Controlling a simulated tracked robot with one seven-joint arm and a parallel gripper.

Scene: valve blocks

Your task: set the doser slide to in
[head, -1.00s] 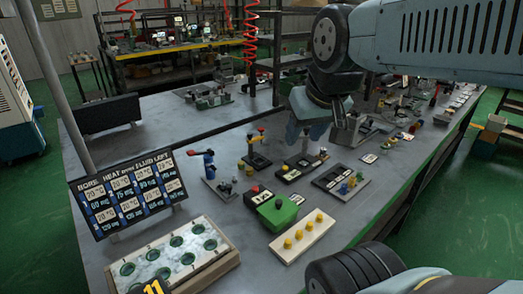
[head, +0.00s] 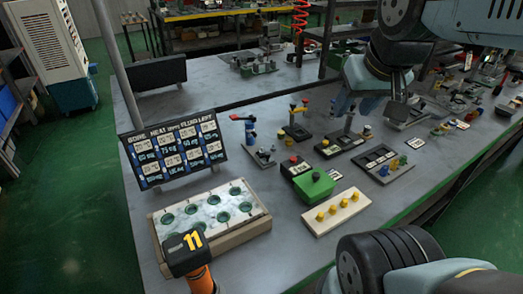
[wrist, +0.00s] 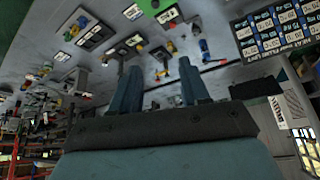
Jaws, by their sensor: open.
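My gripper (head: 372,105) hangs above the far part of the bench, pointing down, open and empty. In the wrist view its two blue-grey fingers (wrist: 161,70) stand apart with bench fixtures beyond them. I cannot tell for sure which fixture is the doser slide. Candidates are the black plate with pale labels (head: 337,145), the dark slotted plate with blue and yellow knobs (head: 381,164), and the green box unit (head: 315,185) with a red button block. The fingers appear above and apart from these. Slide positions are too small to read.
A blue-handled valve (head: 250,130) and a red-and-yellow valve block (head: 297,122) stand left of the plates. A cream board with yellow knobs (head: 336,212), a tray with green wells (head: 165,228) and a lettered sign (head: 175,151) fill the front.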

